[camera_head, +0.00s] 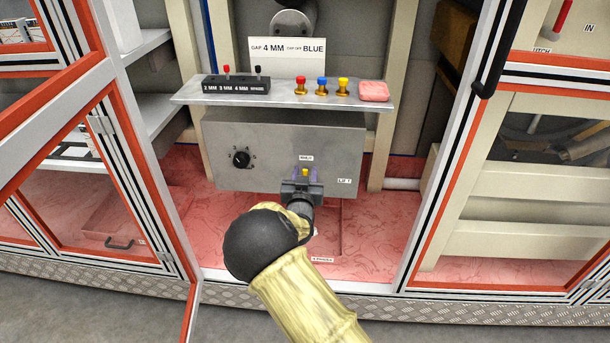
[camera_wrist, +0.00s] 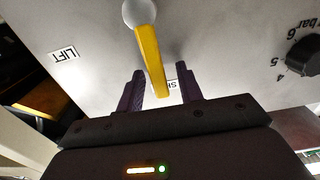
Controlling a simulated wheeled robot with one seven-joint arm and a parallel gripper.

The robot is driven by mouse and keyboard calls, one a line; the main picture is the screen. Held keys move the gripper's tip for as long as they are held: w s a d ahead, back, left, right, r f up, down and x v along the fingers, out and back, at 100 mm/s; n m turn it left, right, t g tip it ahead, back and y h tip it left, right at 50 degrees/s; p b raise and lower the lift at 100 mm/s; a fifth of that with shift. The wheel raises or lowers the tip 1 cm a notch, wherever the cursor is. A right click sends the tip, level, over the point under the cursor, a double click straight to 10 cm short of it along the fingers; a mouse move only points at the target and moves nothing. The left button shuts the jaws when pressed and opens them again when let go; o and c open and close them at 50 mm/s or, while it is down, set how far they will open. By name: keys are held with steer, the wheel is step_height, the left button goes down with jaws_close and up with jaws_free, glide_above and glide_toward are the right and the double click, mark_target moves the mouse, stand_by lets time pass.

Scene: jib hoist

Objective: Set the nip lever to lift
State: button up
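The nip lever (camera_wrist: 150,60) is a yellow bar on a round silver pivot (camera_wrist: 139,13). In the wrist view it points down over a small, partly covered label (camera_wrist: 173,84), away from the LIFT label (camera_wrist: 63,54) at left. In the head view the lever (camera_head: 305,172) shows just above my gripper, below the upper label (camera_head: 306,158); the LIFT label (camera_head: 345,181) is to its right. My gripper (camera_wrist: 160,85) is open, with its dark fingers on either side of the lever's free end and visible gaps. The gripper (camera_head: 302,184) is at the grey panel in the head view.
The grey panel (camera_head: 275,135) also bears a black knob (camera_head: 241,159) at left. A shelf (camera_head: 285,97) above carries red, blue and yellow knobs, a black block (camera_head: 236,86) and a pink pad (camera_head: 374,91). Open-looking cabinet frames (camera_head: 175,215) stand on both sides.

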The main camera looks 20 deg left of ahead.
jaws_close()
